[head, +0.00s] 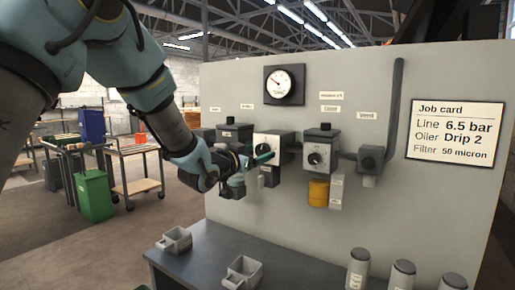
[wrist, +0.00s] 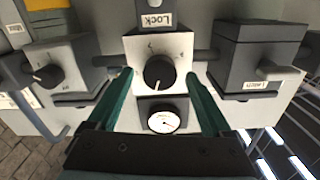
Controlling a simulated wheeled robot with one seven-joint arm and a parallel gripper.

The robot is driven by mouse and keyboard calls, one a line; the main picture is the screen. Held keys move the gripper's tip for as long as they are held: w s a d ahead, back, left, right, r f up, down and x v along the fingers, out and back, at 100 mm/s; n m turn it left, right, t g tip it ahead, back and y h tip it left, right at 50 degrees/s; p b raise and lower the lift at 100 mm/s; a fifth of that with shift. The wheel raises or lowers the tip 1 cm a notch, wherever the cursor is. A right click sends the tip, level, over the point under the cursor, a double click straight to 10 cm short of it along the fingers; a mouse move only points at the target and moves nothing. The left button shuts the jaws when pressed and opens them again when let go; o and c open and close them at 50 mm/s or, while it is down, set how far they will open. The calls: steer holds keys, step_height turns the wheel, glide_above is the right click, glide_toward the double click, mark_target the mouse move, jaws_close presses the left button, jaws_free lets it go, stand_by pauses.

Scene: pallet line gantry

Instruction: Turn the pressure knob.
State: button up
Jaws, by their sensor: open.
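The pressure knob (wrist: 158,72) is a round black knob with a pale pointer line on a white-faced regulator box, centred in the wrist view, which looks upside down. My gripper (wrist: 160,75) is open, with one green finger on each side of the knob; I cannot tell if either touches it. In the head view my gripper (head: 262,158) is at the front of the regulator box (head: 268,141) and hides part of its face. A round pressure gauge (head: 284,85) is above the box and also shows in the wrist view (wrist: 160,122); its numbers are too small to read.
A second knob unit (head: 320,156) with a yellow bowl (head: 318,193) is to the right. A dark valve box (head: 234,133) is to the left. The job card (head: 456,131) reads Line 6.5 bar, Drip 2, 50 micron. Trays and cylinders stand on the bench (head: 215,238) below.

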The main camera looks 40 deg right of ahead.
steer(key=shift+d, duration=0.2)
jaws_close()
stand_by(0.6)
